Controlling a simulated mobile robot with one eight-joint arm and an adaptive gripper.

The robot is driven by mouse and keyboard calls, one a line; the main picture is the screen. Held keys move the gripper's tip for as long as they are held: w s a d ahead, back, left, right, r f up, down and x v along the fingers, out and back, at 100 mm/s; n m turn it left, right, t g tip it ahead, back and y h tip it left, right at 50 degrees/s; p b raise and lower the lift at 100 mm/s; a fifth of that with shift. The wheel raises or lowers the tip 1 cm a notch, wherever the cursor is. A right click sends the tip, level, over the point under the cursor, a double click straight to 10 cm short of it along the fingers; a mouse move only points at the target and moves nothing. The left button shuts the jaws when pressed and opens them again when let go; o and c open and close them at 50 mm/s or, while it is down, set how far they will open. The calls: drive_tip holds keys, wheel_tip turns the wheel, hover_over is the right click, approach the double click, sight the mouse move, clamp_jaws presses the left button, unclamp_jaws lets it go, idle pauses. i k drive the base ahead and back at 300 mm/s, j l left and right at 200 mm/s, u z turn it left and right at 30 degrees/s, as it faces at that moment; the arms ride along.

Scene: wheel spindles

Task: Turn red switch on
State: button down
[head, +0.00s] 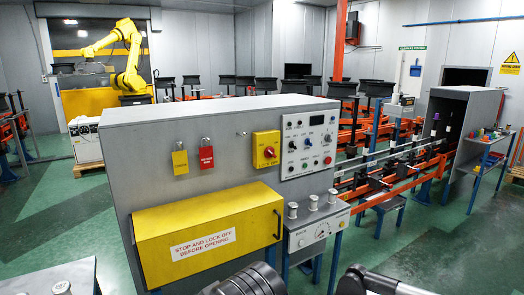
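A red rotary switch (269,153) sits on a yellow switch box (266,148) on the front of the large grey cabinet (215,125). I cannot read its on or off marking. To its right is a light control panel (309,143) with several small knobs and buttons, including a red button (327,160) at its lower right. Parts of my own arm show at the bottom edge. My gripper's fingers are not in view.
A yellow cover (207,232) with a handle, labelled to stop and lock off before opening, juts out below the switch. Red and yellow tags (206,154) hang to its left. A smaller control box (318,230) stands at right. Green floor (430,245) is open at right.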

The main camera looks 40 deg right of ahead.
sight(270, 152)
drive_tip(key=z, duration=1.25)
drive_tip(key=i+l+u, duration=0.15)
drive_tip(key=i+l, duration=0.15)
drive_tip(key=i, duration=0.15)
drive_tip(key=i+l+u, duration=0.1)
drive_tip(key=i+l, duration=0.25)
drive_tip(key=i, duration=0.1)
